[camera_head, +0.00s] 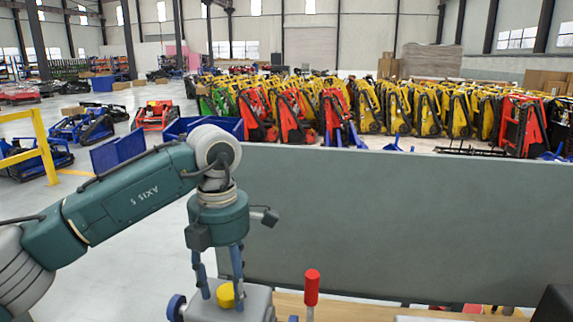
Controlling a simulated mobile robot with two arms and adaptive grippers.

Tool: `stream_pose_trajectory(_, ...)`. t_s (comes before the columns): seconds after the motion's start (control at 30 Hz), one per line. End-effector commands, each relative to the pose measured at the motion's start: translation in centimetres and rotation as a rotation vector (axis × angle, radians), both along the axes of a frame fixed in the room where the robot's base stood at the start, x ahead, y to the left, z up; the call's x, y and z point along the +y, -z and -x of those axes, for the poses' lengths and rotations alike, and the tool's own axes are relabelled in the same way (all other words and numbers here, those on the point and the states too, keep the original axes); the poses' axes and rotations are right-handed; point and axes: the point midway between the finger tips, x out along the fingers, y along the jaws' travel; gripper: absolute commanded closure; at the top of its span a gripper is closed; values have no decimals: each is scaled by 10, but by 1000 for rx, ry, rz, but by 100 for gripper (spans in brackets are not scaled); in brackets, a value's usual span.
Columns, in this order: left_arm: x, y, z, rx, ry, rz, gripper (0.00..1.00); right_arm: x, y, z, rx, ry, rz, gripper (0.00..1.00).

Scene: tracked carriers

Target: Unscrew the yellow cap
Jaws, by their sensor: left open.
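The yellow cap (226,295) sits on top of a grey metal housing (258,300) at the bottom of the view. My left gripper (221,299) points down over it and is open. One finger shows to the left of the cap and the other to its right. The right finger overlaps the cap's edge in the picture, and I cannot tell whether either finger touches it. The lower part of the housing is cut off by the frame. My right gripper is not in view.
A red-handled lever (312,288) stands upright just right of the housing. A blue round knob (176,307) is at its left. A large grey-green panel (400,220) rises behind. A yellow railing (42,145) stands at the left, and rows of tracked carriers fill the hall beyond.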

Motion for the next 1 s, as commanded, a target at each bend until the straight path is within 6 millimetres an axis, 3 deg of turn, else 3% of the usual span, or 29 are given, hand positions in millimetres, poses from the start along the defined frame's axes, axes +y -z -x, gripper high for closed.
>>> stream_pose_trajectory(0.23,0,0,0,0,321,-1,47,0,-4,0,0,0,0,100)
stream_pose_trajectory(0.73,0,-1,0,0,347,-1,47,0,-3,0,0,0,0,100)
stream_pose_trajectory(0.77,0,-1,0,0,347,-1,49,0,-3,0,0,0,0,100)
stream_pose_trajectory(0.93,0,-1,0,0,346,-1,83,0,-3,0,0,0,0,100)
stream_pose_trajectory(1.0,0,-1,0,0,346,-1,85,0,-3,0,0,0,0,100)
